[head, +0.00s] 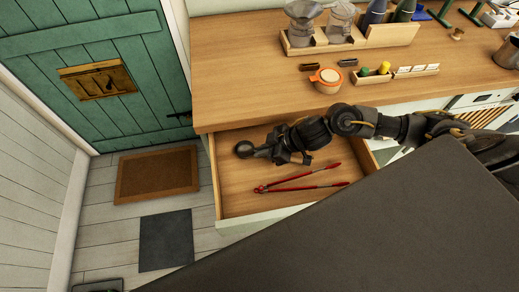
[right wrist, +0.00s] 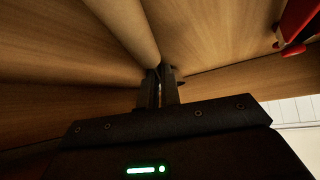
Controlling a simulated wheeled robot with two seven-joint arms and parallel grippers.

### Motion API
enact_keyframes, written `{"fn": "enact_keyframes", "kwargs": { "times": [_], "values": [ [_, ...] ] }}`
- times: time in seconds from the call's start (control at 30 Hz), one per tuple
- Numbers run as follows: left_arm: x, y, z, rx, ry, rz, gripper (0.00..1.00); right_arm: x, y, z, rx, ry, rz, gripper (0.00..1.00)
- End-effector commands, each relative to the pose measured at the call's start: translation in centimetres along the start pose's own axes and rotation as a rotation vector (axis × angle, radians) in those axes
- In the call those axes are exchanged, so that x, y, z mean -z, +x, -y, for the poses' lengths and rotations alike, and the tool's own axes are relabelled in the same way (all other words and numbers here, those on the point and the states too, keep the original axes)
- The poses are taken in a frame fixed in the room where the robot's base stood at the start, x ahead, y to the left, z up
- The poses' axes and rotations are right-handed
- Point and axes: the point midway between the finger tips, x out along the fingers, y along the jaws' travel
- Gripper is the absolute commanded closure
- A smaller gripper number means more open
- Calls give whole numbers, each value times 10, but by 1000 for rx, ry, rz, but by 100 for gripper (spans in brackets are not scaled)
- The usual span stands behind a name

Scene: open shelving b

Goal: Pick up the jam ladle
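The jam ladle (head: 243,149) shows as a small dark round bowl at the left of the open drawer in the head view. My right gripper (head: 277,153) reaches in from the right, low over the drawer floor, right beside the bowl. Its arm hides most of the ladle's handle. In the right wrist view the right gripper's fingers (right wrist: 160,88) are nearly together. A pale rounded bar runs down to the fingertips, and a small dark piece shows beside them; I cannot tell surely what each is. My left gripper is not in view.
Red tongs (head: 300,180) lie in the drawer (head: 233,196), nearer its front. The wooden counter (head: 240,80) overhangs the drawer's back. On it stand an orange-rimmed jar (head: 326,81) and several small items. A brown mat (head: 157,174) lies on the floor at left.

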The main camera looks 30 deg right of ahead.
Motion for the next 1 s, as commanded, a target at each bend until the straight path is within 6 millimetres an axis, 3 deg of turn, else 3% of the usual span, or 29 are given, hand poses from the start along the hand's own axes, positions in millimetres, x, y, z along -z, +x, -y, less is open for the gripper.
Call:
{"fn": "enact_keyframes", "kwargs": {
  "times": [0.27,0.53,0.83,1.0],
  "values": [
    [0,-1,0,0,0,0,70,3,-2,0,0,0,-1,100],
    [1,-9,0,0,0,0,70,26,-26,-1,-2,-4,-2,100],
    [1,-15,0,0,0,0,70,29,-103,7,-3,-5,2,100],
    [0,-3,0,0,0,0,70,8,-141,13,-3,-1,8,100]
  ]
}}
